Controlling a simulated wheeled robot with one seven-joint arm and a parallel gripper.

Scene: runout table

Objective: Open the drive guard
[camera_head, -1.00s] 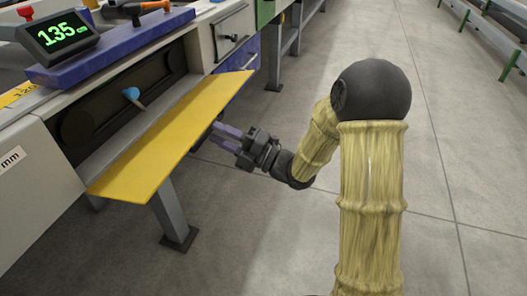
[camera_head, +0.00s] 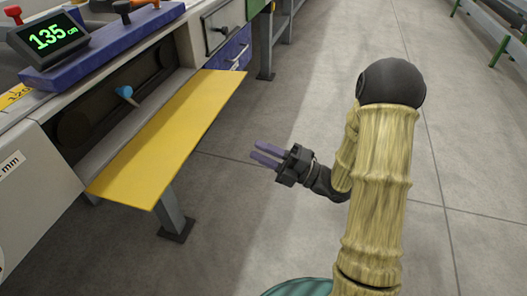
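The drive guard (camera_head: 165,143) is a yellow panel on the side of the runout table. It is folded down and out, roughly flat, like a shelf below an opening.
A display reading 135 cm (camera_head: 48,37) stands on the blue ledge (camera_head: 105,50) above the opening. A grey table leg (camera_head: 173,215) stands under the panel. Cabinet drawers (camera_head: 226,30) are beyond it. The floor to the right is free.

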